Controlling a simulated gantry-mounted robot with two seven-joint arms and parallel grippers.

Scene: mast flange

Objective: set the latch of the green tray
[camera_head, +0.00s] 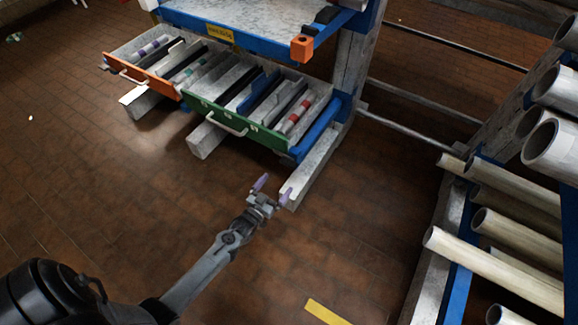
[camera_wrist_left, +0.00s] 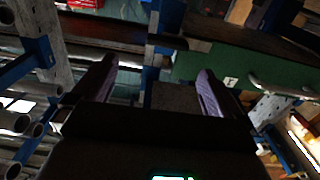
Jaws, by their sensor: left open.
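The green tray (camera_head: 272,137) is a drawer with a green front and a pale bar handle (camera_head: 225,126), low in the blue-framed rack. It stands pulled out, and dark and grey slats and a red-banded tube lie in it. I cannot clearly make out its latch. My left gripper (camera_head: 273,189) is open and empty, in front of and below the tray's right end, apart from it. In the left wrist view the green front (camera_wrist_left: 213,66) and its handle (camera_wrist_left: 282,90) show beyond and right of the purple fingertips (camera_wrist_left: 157,72). My right gripper is out of view.
An orange-fronted tray (camera_head: 142,78) stands left of the green one. A blue-edged shelf (camera_head: 240,38) with an orange block (camera_head: 301,48) is above. Grey feet (camera_head: 207,139) jut onto the floor. A pipe rack (camera_head: 500,262) stands right. The middle floor is clear.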

